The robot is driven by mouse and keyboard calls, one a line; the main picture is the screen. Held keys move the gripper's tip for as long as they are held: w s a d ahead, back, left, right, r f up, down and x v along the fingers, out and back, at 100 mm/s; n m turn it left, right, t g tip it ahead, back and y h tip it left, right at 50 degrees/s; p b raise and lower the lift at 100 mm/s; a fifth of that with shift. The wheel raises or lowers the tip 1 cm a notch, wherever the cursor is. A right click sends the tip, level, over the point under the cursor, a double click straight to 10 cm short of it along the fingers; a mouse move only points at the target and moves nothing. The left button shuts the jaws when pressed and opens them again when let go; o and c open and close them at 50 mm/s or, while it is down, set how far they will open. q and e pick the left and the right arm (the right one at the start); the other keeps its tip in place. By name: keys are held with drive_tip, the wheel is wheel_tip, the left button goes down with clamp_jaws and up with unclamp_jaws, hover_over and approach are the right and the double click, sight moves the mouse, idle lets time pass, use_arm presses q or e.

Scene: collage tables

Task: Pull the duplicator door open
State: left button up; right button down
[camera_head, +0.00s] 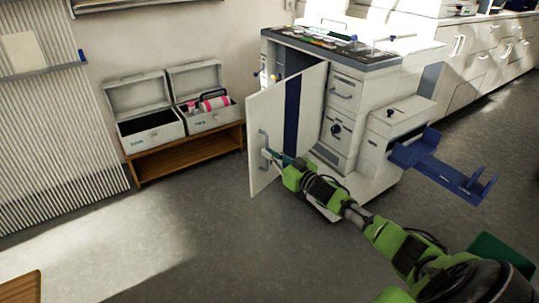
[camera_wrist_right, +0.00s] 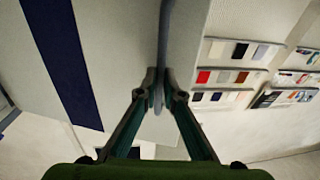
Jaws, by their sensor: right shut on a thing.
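The duplicator (camera_head: 345,100) is a light grey cabinet with a dark top and drawers at its right. A grey bar handle (camera_head: 264,148) runs upright on the door's outer face. My right gripper (camera_head: 268,155) is at the lower part of this handle. In the right wrist view the two fingertips (camera_wrist_right: 158,92) are closed around the grey handle (camera_wrist_right: 165,40). My left gripper is not in view.
A low wooden bench (camera_head: 190,153) with two open boxes (camera_head: 150,128) stands against the wall left of the door. Blue trays (camera_head: 440,170) stick out at the duplicator's right. The grey floor (camera_head: 180,225) left and in front of the door is clear.

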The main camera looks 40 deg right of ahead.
drive_tip(key=shift+d+r+h, duration=0.15)
drive_tip(key=shift+d+r, duration=0.05)
drive_tip(key=shift+d, duration=0.3)
drive_tip(key=shift+d+r+h, duration=0.15)
drive_tip(key=shift+d, duration=0.3)
drive_tip(key=c, duration=2.2)
unclamp_jaws()
drive_tip(key=shift+d, duration=0.15)
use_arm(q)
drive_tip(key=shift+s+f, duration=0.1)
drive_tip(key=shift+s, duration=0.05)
use_arm(e)
drive_tip(key=shift+o, duration=0.2)
drive_tip(key=shift+f, duration=0.1)
drive_tip(key=s, duration=1.2)
drive_tip(key=shift+d+f, duration=0.15)
drive_tip(key=shift+d, duration=0.05)
drive_tip(key=shift+f, duration=0.1)
